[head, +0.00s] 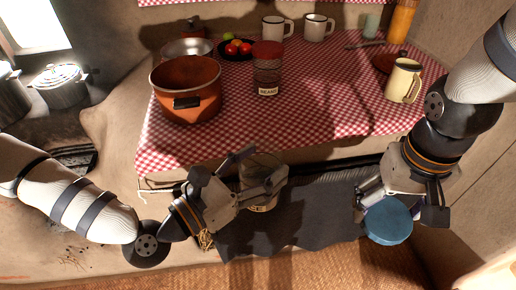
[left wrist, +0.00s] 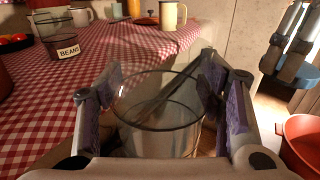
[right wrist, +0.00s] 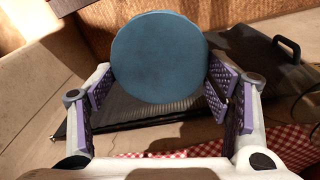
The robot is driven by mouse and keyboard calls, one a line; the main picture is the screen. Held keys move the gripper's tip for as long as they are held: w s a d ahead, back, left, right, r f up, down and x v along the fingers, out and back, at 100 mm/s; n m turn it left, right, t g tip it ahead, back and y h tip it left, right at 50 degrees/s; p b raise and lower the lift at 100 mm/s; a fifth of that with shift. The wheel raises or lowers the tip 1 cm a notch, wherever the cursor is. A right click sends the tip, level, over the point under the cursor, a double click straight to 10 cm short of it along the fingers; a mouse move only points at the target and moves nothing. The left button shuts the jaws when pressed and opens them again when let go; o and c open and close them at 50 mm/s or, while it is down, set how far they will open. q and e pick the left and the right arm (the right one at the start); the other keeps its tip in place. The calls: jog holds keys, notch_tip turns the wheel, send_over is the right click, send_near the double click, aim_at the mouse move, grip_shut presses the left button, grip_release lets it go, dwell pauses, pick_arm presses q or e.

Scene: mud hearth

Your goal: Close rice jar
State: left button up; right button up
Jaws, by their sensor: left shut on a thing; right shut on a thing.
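The clear glass rice jar (head: 262,206) is in my left gripper (head: 262,178), in front of the checked cloth; part of its label shows below the fingers. In the left wrist view the jar (left wrist: 160,118) stands between the finger pads (left wrist: 163,100) with its round mouth uncovered. My right gripper (head: 398,203) is shut on a round blue lid (head: 388,222), held to the right of the jar and apart from it. In the right wrist view the lid (right wrist: 158,57) shows its flat face between the fingers. The lid's gripped edge is partly hidden.
The table's red checked cloth (head: 320,110) bears a brown pot (head: 185,77), a beans jar (head: 267,75), a cream mug (head: 403,80) and white mugs at the back. A dark mat or tray (head: 310,222) lies below the jar and lid. Open space separates the two grippers.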

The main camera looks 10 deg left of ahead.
jog(key=w+a+r+n, duration=0.3)
jog(key=w+a, duration=0.1)
jog(key=a, duration=0.3)
jog(key=n, duration=0.7)
send_near(257, 141)
jog(key=s, duration=0.2)
jog(key=shift+d+f+g+y, duration=0.3)
jog(key=shift+d, duration=0.1)
jog(key=shift+f, duration=2)
jog(key=shift+d, duration=0.1)
jog(key=shift+f, duration=0.85)
jog(key=shift+f, duration=0.55)
